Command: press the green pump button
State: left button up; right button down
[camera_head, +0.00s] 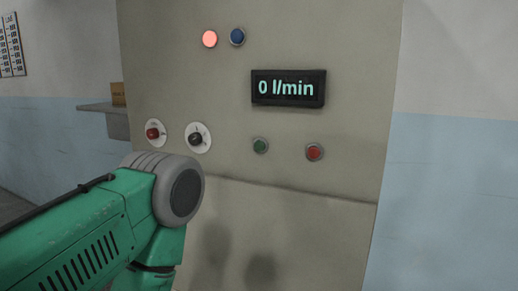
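The green pump button (260,146) is a small round button in a grey ring on the beige control panel (345,180), below the display. A red button (314,152) sits to its right. The display (288,88) reads 0 l/min. My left arm, green with a grey joint, comes in from the left and stands in front of the panel's lower left, left of and below the green button. Neither gripper is in view; the left one lies outside the picture or is hidden by the arm.
A lit red lamp (210,39) and a blue button or lamp (237,36) are at the panel's top. A red knob (153,133) and a black knob (196,138) sit left of the green button. A shelf (100,107) with a box (118,93) stands at the left.

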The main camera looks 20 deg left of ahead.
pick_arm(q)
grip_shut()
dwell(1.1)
